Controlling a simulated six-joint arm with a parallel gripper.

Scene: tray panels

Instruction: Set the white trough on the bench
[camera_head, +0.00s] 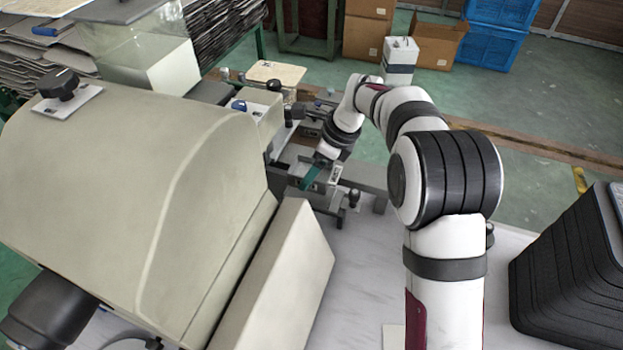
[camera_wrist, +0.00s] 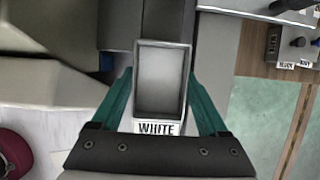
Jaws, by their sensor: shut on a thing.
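The white trough (camera_wrist: 162,82) is a small, pale, open rectangular tray with a "WHITE" label on its near end. It looks empty. In the wrist view it sits between the two green fingers of my gripper (camera_wrist: 160,76), which are shut on its sides. In the head view my gripper (camera_head: 313,177) is low beside the beige machine, over grey metal fixtures, and the trough is mostly hidden there. I cannot tell whether it touches what is under it. The bench (camera_head: 365,265) has a pale marbled top, bare in front of the fixtures.
The large beige machine (camera_head: 130,170) fills the left side. A stack of black ribbed trays (camera_head: 575,265) stands at the right. Grey metal fixtures (camera_head: 365,175) surround my gripper. Small labelled holders (camera_wrist: 290,50) sit at the right in the wrist view. Cardboard boxes (camera_head: 368,30) and blue crates (camera_head: 495,35) stand behind.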

